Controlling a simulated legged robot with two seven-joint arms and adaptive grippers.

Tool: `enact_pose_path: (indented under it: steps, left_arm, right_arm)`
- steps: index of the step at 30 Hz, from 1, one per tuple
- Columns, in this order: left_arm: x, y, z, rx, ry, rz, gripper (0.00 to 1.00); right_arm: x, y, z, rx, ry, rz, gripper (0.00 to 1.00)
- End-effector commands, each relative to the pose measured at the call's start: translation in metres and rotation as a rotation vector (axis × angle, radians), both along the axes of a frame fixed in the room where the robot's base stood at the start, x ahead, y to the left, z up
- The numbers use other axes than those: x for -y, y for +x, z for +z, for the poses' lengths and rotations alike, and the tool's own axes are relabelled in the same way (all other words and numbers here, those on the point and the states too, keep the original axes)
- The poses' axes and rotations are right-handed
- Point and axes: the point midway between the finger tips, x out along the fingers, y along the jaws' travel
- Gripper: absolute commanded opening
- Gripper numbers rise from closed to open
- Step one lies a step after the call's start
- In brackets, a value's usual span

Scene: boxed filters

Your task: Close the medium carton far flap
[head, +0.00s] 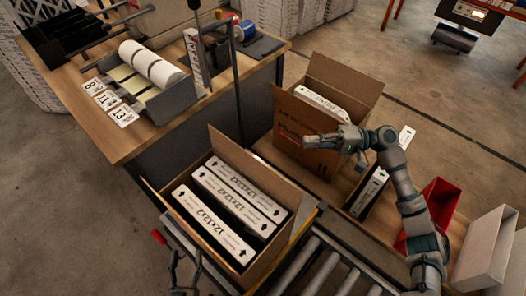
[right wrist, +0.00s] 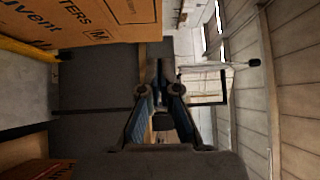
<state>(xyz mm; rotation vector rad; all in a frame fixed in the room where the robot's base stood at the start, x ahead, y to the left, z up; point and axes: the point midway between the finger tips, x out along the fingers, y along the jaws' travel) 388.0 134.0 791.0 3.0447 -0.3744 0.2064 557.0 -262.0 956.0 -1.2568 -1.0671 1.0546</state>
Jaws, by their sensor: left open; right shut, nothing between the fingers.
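A brown carton (head: 300,131) with red and dark print stands behind the front carton, with a white filter box (head: 323,104) inside. Its far flap (head: 345,76) stands up, tilted outward. In the right wrist view a carton face (right wrist: 90,22) at upper left carries an M mark; it appears to be this carton. My right gripper (head: 309,141) is shut and empty, pointing left across the carton's near side; I cannot tell whether it touches. It also shows in the right wrist view (right wrist: 160,68). My left gripper (head: 183,275) is open and empty at the bottom, left of the front carton.
An open front carton (head: 272,262) holds several white filter boxes. A red bin (head: 436,205) and a pale bin (head: 484,250) stand right. Rollers (head: 300,268) lie in front; a wooden workbench (head: 120,145) is left.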

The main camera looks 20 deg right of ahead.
Motion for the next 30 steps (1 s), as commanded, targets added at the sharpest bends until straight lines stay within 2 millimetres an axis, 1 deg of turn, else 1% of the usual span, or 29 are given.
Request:
enact_pose_path:
  steps: [1,5,8,20,25,30]
  left_arm:
    - [0.000,-0.001,0.003,0.026,-0.010,0.000,0.57]
    - [-0.001,-0.002,0.012,0.070,-0.024,0.000,0.57]
    - [-0.001,-0.002,0.015,0.089,-0.029,0.000,0.57]
    - [0.001,-0.008,0.030,0.208,-0.065,0.001,0.57]
    - [0.000,-0.010,0.035,0.245,-0.076,0.001,0.57]
    - [0.000,-0.011,0.037,0.262,-0.082,0.001,0.57]
  right_arm:
    - [-0.001,0.001,-0.005,-0.004,0.000,0.000,0.00]
    - [-0.007,0.002,-0.005,-0.003,-0.001,0.001,0.00]
    - [-0.020,0.003,-0.005,-0.003,-0.001,0.003,0.00]
    - [-0.098,0.019,-0.003,-0.003,0.001,0.003,0.00]
    - [-0.119,0.005,-0.003,-0.003,-0.002,0.002,0.00]
    - [-0.130,-0.002,-0.002,-0.004,-0.001,0.000,0.00]
